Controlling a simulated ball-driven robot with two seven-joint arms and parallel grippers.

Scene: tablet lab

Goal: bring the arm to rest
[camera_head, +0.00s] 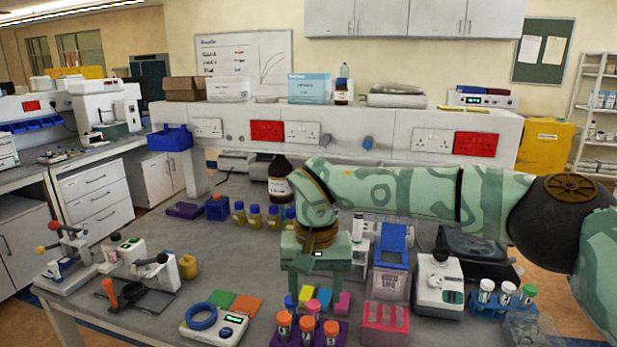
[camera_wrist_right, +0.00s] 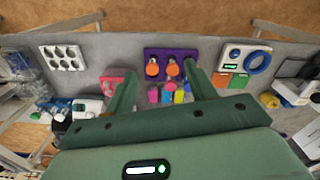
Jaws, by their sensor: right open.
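My right arm (camera_head: 400,190) comes in from the right in the head view, patterned in light and dark green, and reaches across the bench. My right gripper (camera_head: 321,291) points down above the bench, open and empty. In the wrist view its two green fingers (camera_wrist_right: 162,72) stand wide apart with nothing between them but small coloured blocks and a purple rack seen beyond. My left gripper is in neither view.
Beneath the gripper are coloured blocks (camera_head: 306,294) and a purple rack (camera_head: 297,340) of orange-capped tubes. A pink box (camera_head: 386,326) and a white device (camera_head: 438,285) stand to the right. Brown bottle (camera_head: 279,185) is behind. Bare bench (camera_head: 215,260) lies left.

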